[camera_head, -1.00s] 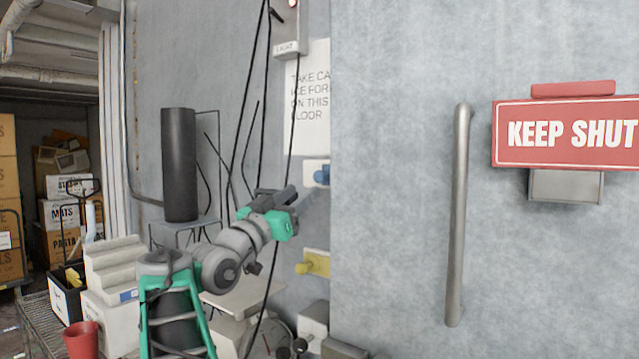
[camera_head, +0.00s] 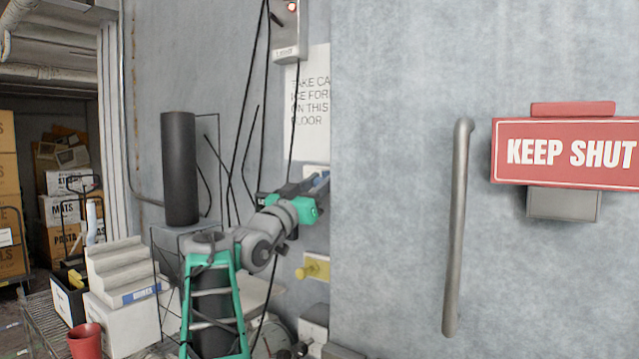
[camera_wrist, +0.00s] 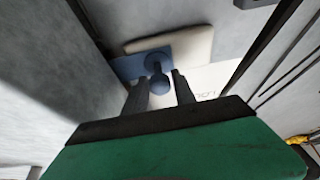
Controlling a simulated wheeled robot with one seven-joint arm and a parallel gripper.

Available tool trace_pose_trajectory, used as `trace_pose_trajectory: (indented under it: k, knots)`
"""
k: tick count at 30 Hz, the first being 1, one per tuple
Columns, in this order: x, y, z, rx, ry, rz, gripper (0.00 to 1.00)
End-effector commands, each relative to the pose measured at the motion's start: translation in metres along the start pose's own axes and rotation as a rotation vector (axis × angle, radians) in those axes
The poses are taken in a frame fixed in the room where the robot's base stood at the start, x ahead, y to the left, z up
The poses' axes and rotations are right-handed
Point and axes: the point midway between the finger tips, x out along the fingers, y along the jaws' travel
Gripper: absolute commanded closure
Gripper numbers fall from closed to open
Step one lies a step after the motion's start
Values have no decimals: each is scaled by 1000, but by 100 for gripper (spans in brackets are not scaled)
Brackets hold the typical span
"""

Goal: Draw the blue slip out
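The blue slip (camera_wrist: 128,67) shows in the wrist view as a flat blue piece with a round knob, set against a pale block (camera_wrist: 185,45) on the wall. My gripper (camera_wrist: 159,77) is open, with one dark finger on each side of the blue knob. A small gap seems to remain between knob and fingers; I cannot tell whether either touches. In the head view my gripper (camera_head: 310,186) is at the pale block beside the door edge and hides most of it. Only a bit of blue shows there.
A yellow knobbed piece (camera_head: 316,267) sits on a similar block below. A large grey door with a vertical handle (camera_head: 457,228) and a red KEEP SHUT sign (camera_head: 565,151) stands to the right. Black cables (camera_head: 243,120) hang close by on the left.

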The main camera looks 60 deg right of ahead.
Motion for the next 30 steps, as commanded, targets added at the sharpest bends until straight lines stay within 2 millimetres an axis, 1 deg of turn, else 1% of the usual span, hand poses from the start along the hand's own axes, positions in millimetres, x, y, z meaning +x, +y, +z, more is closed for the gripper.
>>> trace_pose_trajectory:
  k: [1, 11, 30]
  knots:
    - [0, 0, 0, 0, 0, 0, 73]
    - [0, 0, 0, 0, 0, 0, 100]
    - [0, 0, 0, 0, 0, 0, 100]
